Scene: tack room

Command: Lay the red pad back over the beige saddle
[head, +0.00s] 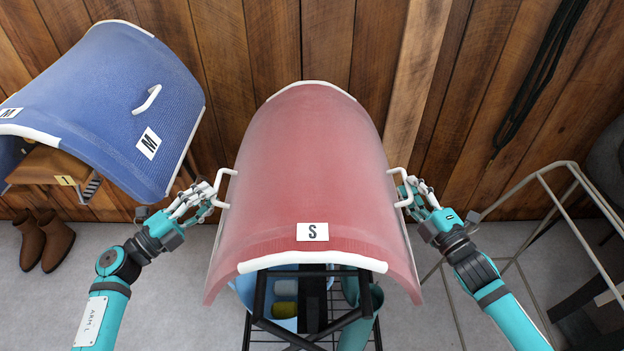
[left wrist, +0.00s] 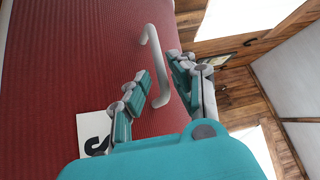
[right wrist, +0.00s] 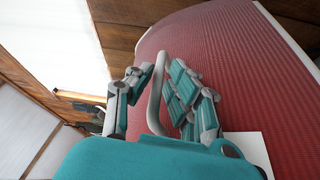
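The red pad (head: 305,170) is arched, with white end trims, a white handle on each side and an "S" label on its front slope. It is above a black rack (head: 310,325).
Brown boots (head: 45,243) stand on the floor. Containers (head: 282,298) sit in the black rack. A bare metal frame (head: 545,172) stands at right; black straps (head: 540,75) hang on the wall.

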